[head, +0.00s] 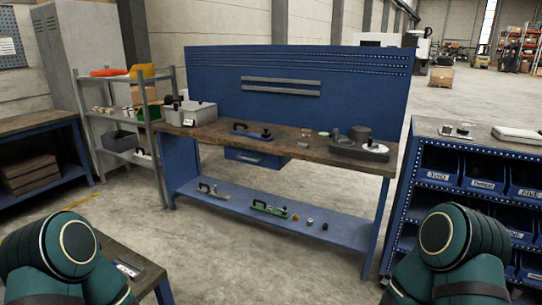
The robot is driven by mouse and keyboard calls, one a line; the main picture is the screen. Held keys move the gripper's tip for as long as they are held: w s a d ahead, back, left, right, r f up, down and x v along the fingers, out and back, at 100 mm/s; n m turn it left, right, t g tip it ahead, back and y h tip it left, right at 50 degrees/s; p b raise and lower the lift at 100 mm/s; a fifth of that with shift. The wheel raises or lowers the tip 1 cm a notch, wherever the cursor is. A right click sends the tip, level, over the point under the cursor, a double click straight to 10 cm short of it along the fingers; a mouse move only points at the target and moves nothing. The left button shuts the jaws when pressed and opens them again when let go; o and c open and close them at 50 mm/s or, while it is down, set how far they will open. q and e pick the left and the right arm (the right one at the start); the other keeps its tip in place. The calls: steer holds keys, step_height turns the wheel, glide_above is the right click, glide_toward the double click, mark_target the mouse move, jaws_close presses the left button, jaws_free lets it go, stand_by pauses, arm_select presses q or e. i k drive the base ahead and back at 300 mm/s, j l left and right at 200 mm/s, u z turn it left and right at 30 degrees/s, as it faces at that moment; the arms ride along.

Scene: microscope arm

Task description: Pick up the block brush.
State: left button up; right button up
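I cannot make out for certain which thing is the block brush. On the wooden top of the blue workbench (300,147) lies a blue flat-based tool with dark grips (250,133). On the bench's lower shelf lie a green flat-based tool (269,209) and a grey one with a dark handle (212,191). All are too small to identify. Teal links of my two arms show at the lower left and lower right. Neither gripper is in view.
A grey case (190,113) and a dark tray with round parts (360,148) stand at the bench's ends. A shelf rack (122,153) is left, a blue bin cabinet (450,190) right. A low table (138,270) is near my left arm. Open floor lies before the bench.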

mark_target(305, 132)
steer(key=i+z, duration=0.1)
steer(key=i, duration=0.35)
steer(key=i+j+z, duration=0.15)
steer(key=i, duration=0.35)
steer(key=i+j+z, duration=0.1)
steer(key=i, duration=0.35)
steer(key=i+j+z, duration=0.15)
steer(key=i, duration=0.3)
steer(key=i+u, duration=0.1)
steer(key=u, duration=0.35)
steer(key=i+u, duration=0.1)
steer(key=u, duration=0.35)
steer(key=i+l+u, duration=0.4)
steer(key=l, duration=0.15)
steer(key=l+u, duration=0.2)
steer(key=i+l, duration=0.05)
steer(key=l, duration=0.05)
